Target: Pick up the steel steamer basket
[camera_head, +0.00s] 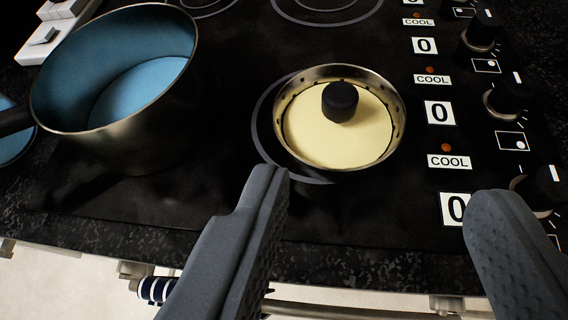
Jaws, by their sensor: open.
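A round steel steamer basket (396,91) sits on the black stove top, on a burner ring near the middle of the head camera view. It is shallow, with dark holes around its wall, a pale yellow disc (310,137) inside and a black knob (340,101) standing up near the centre. My gripper (372,207) is open and empty, with its two dark grey fingers wide apart at the bottom of the view. The fingertips are nearer to me than the basket and apart from it.
A steel saucepan (75,80) with a blue inside stands to the left of the basket. Control knobs (507,99) and labels reading "0" and "COOL" line the right side. A rail (340,311) runs below the counter's front edge. Bare stove top (160,205) lies at front left.

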